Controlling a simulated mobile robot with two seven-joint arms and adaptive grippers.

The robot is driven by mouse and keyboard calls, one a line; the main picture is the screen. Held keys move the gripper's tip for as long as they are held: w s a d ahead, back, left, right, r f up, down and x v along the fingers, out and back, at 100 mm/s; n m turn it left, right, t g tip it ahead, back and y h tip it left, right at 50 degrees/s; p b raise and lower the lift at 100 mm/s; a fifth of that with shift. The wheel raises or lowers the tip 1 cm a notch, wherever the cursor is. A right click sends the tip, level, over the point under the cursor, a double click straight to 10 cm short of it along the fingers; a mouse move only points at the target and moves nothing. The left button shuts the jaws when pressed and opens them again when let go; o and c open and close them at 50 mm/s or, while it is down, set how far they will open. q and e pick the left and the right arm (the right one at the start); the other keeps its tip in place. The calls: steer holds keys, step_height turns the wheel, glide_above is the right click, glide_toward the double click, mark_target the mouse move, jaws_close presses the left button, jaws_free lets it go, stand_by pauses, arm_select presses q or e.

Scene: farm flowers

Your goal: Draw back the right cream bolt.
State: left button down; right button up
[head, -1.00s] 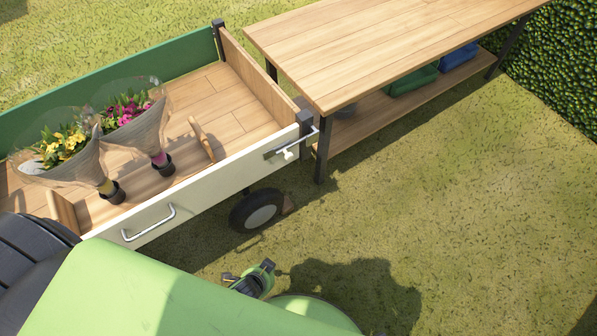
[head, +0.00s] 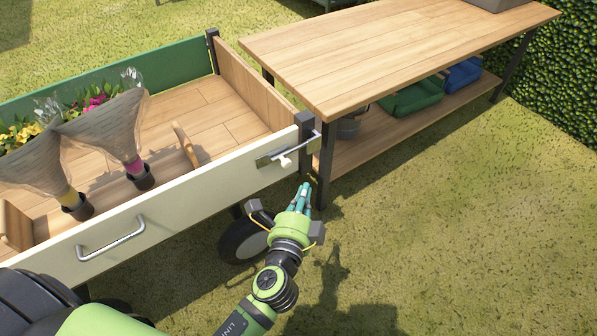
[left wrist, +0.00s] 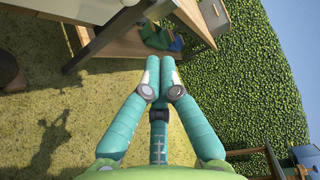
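The right cream bolt (head: 286,162) has a small cream knob on a metal bar. It sits at the right end of the cream side panel (head: 190,208) of the cart, beside the dark corner post (head: 306,142). My left gripper (head: 306,187) is just below and slightly right of the bolt, apart from it in the picture. In the left wrist view its teal fingers (left wrist: 160,62) meet at the tips with nothing visible between them. The bolt cannot be made out clearly in that view. My right gripper is not in view.
A wooden table (head: 390,50) stands close right of the cart, its dark leg (head: 326,170) near my gripper. Its lower shelf holds a green bin (head: 413,98) and a blue bin (head: 463,74). Wrapped bouquets (head: 105,125) are in the cart. The grass in front is open.

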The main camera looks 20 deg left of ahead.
mark_target(286, 167)
arm_select(q)
steer(key=w+f, duration=0.1)
steer(key=w, duration=0.9)
steer(key=s+a, duration=0.3)
steer(key=shift+a+r+p, duration=0.3)
steer(key=shift+a, duration=0.05)
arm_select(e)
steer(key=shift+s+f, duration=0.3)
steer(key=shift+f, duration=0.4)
arm_select(q)
steer(key=shift+s+a, duration=1.05)
steer(key=shift+s, duration=0.2)
steer(key=shift+s+a, duration=0.2)
steer(key=shift+s, duration=0.05)
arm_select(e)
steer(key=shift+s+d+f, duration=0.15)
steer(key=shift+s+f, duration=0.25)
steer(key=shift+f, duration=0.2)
arm_select(q)
steer(key=shift+w, duration=0.1)
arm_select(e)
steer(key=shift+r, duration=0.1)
